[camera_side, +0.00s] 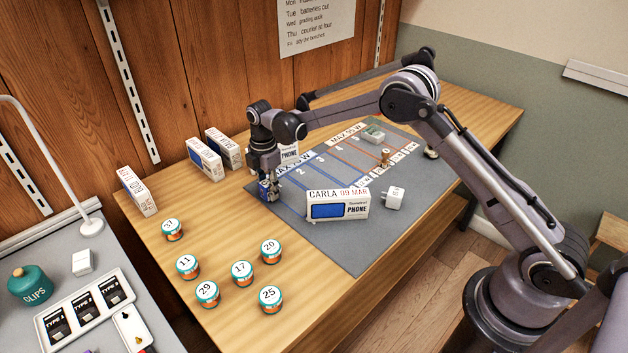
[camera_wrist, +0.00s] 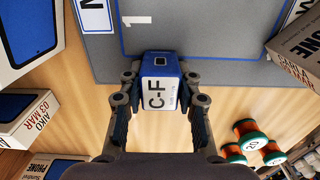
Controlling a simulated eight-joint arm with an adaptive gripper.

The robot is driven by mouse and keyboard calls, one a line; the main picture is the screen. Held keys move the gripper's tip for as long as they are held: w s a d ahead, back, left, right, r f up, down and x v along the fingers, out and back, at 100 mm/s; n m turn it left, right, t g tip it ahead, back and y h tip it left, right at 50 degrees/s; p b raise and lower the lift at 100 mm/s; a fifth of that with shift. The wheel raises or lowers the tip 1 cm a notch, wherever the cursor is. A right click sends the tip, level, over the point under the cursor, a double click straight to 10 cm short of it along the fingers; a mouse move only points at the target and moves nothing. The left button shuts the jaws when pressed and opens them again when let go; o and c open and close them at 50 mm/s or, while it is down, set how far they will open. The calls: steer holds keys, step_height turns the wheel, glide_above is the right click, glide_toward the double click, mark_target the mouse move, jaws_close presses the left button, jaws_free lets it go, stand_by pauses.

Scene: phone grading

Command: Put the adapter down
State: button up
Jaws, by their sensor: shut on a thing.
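The adapter (camera_wrist: 160,92) is a small block with a white face marked C-F and a blue end. My gripper (camera_wrist: 162,84) is shut on it, with one finger on each side. In the side view the adapter (camera_side: 264,189) shows blue at my gripper (camera_side: 270,186), at the left corner of the grey mat (camera_side: 352,250). In the wrist view its blue end overlaps the mat's edge, with wood under the rest. I cannot tell whether it touches the surface. The mat has blue and orange numbered lines.
A phone box marked CARLA (camera_side: 338,205) stands on the mat's near side, with a white plug block (camera_side: 394,198) to its right. Another small block (camera_side: 373,134) sits at the back. Numbered jars (camera_side: 242,273) stand on the wood at front left. More phone boxes (camera_side: 204,158) stand behind.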

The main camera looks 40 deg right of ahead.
steer(key=shift+f, duration=0.15)
steer(key=o, duration=1.1)
steer(key=shift+c, duration=0.2)
